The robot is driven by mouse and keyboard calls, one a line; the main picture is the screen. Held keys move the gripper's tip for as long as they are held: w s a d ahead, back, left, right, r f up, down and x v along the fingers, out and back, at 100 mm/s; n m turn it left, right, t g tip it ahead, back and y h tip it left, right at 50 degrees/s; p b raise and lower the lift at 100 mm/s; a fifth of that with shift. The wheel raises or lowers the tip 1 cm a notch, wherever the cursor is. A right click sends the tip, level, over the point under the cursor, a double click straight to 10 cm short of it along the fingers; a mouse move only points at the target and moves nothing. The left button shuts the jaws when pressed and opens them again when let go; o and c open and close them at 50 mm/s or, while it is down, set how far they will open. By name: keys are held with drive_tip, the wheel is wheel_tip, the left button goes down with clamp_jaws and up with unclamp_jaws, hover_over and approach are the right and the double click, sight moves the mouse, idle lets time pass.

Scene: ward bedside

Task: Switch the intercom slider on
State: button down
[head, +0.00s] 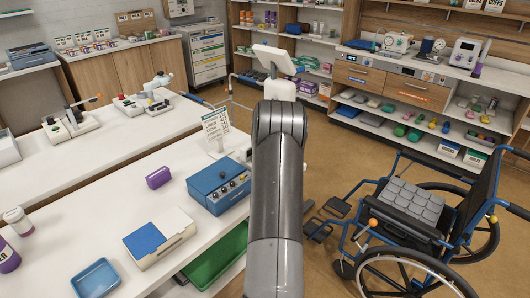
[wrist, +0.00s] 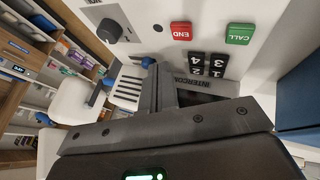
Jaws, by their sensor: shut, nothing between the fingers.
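In the wrist view a white intercom panel (wrist: 205,15) fills the upper middle, its lettering upside down. It carries a red END button (wrist: 181,31), a green CALL button (wrist: 239,33), black number keys (wrist: 207,65) and a dark INTERCOM label (wrist: 193,83). A small blue knob (wrist: 148,62), possibly the slider, shows right by my fingertips. My gripper (wrist: 165,72) is shut and empty, its fingers in front of the panel beside the number keys. I cannot tell whether it touches the knob; the fingers hide part of that area. In the head view my arm hides the gripper.
A black dial (wrist: 111,31) sits at the panel's upper left. A wheelchair (head: 425,215) stands at the right, with open floor between.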

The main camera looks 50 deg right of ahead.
drive_tip(key=shift+d, duration=1.35)
drive_tip(key=shift+a+r, duration=0.1)
drive_tip(key=v, duration=0.9)
drive_tip(key=shift+s+r, duration=0.2)
drive_tip(key=shift+r, duration=0.1)
drive_tip(key=shift+a, duration=0.15)
